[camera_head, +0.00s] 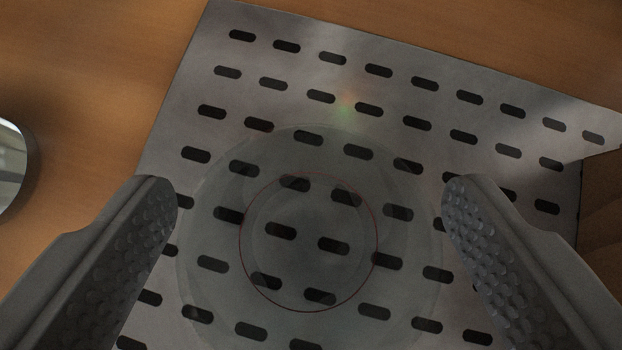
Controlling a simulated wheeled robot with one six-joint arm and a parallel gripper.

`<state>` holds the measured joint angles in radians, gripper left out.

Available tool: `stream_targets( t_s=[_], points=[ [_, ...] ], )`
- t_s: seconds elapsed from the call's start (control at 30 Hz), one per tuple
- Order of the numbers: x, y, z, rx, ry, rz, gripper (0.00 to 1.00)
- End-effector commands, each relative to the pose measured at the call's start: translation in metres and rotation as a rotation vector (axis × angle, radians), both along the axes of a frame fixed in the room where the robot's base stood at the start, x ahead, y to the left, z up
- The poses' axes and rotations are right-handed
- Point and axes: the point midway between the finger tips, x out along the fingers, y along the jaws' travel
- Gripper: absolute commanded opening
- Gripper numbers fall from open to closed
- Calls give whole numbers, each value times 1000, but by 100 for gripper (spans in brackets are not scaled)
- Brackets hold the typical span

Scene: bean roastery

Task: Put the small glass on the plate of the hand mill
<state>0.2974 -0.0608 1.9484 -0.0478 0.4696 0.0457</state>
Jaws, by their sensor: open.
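A clear small glass (308,262) shows from above as faint round outlines, with a thin dark red ring inside them. It appears to stand on a grey metal plate with rows of slots (400,52), and the slots show through it. My gripper (310,190) is open, with one dimpled finger at the left and one at the right. The glass lies between the fingers in this view, and neither finger is clearly touching it. How high the fingers are against the glass cannot be told. I cannot tell whether the slotted plate belongs to the hand mill; no other mill part is recognisable.
A wooden surface (90,70) lies around the slotted plate, bare at the upper left. A shiny round thing with a dark rim (10,165) is cut off by the left edge. The plate's right side has a notched edge by darker wood.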

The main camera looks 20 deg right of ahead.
Motion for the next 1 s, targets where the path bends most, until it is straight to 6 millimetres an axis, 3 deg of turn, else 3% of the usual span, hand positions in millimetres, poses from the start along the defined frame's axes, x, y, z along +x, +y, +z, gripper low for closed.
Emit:
stream_targets(
  t_s=[0.27,0.53,0.6,0.87,1.0],
  points=[
    [4,-2,-4,0,-1,0,80],
    [4,-2,-4,0,-1,0,31],
    [4,-2,-4,0,-1,0,25],
    [4,-2,-1,-1,-2,0,25],
    [4,-2,9,-1,-2,0,25]
  ],
)
